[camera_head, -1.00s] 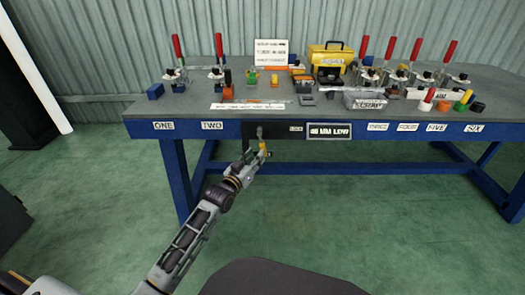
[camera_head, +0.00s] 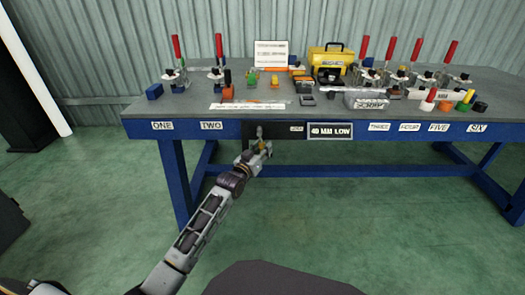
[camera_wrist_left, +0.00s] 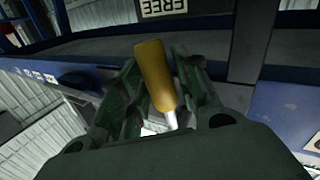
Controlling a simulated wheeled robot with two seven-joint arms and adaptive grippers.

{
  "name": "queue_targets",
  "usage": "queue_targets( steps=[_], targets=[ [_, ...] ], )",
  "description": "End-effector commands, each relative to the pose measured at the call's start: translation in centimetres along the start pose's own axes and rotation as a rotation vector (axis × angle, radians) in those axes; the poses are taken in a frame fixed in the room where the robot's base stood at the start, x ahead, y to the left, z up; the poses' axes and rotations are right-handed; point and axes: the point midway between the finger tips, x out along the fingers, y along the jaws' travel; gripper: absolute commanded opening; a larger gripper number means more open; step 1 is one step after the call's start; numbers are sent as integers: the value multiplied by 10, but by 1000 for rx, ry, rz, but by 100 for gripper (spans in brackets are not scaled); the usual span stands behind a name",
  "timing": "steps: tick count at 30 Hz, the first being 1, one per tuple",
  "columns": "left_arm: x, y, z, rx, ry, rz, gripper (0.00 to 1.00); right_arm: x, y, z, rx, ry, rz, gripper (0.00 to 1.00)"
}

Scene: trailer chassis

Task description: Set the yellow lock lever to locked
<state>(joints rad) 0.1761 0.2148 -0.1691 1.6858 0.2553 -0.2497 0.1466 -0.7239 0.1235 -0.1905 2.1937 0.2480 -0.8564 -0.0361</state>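The yellow lock lever (camera_wrist_left: 155,75) has a yellow grip on a pale metal stem and sits at the dark panel on the table's front edge. In the head view only a small bit of yellow (camera_head: 262,146) shows, mostly covered by my gripper. My left gripper (camera_head: 264,148) is at the lever. In the left wrist view its two dark fingers (camera_wrist_left: 164,95) stand on either side of the lever and look open, with a narrow gap; contact is unclear. My right gripper is not in view.
The blue-framed table (camera_head: 350,170) carries several red-handled clamps (camera_head: 219,50), a yellow toolbox (camera_head: 332,57) and a scrap bin (camera_head: 366,100). A sign reading 40 MM LOW (camera_head: 330,131) is right of the lever. The floor before the table is clear.

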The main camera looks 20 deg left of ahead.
Motion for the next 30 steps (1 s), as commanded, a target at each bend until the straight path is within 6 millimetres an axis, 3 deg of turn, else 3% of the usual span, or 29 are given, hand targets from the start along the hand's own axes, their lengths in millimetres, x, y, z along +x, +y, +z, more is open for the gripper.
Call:
queue_targets(
  steps=[10, 18, 30],
  targets=[
    [1, 0, 0, 0, 0, 0, 31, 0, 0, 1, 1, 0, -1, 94],
    [1, 0, 0, 0, 0, 0, 0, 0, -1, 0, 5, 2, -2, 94],
    [1, 0, 0, -15, 8, 1, 0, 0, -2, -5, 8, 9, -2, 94]
  ],
)
